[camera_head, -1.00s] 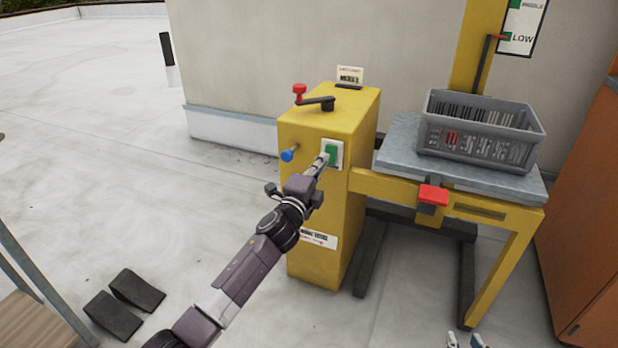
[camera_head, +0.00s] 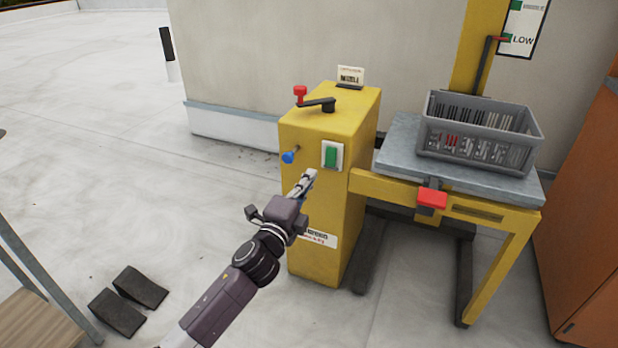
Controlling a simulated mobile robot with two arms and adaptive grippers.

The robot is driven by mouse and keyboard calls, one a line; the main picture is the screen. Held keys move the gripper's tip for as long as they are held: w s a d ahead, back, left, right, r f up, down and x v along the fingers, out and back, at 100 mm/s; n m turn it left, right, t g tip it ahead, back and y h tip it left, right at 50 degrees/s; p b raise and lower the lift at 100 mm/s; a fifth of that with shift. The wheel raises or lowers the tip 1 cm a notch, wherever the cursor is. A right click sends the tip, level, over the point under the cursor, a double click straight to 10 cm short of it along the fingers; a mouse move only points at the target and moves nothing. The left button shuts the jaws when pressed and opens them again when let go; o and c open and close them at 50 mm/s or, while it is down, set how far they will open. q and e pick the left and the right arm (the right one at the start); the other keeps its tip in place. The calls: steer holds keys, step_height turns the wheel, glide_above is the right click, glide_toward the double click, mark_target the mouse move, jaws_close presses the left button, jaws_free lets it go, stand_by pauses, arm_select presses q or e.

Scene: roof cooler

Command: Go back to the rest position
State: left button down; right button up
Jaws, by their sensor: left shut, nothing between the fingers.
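My left gripper (camera_head: 309,176) is shut and empty. It is in front of the yellow cabinet (camera_head: 318,250), below and left of the green switch (camera_head: 330,156) on its front, and apart from the switch. The left arm comes up from the bottom of the picture. My right gripper is not in view.
The cabinet carries a crank with a red knob (camera_head: 300,92) and a blue knob (camera_head: 288,157). To its right, a grey crate (camera_head: 478,154) stands on the lift platform (camera_head: 397,143), with a red pedal (camera_head: 432,198) at its front. Black wedges (camera_head: 117,312) lie lower left.

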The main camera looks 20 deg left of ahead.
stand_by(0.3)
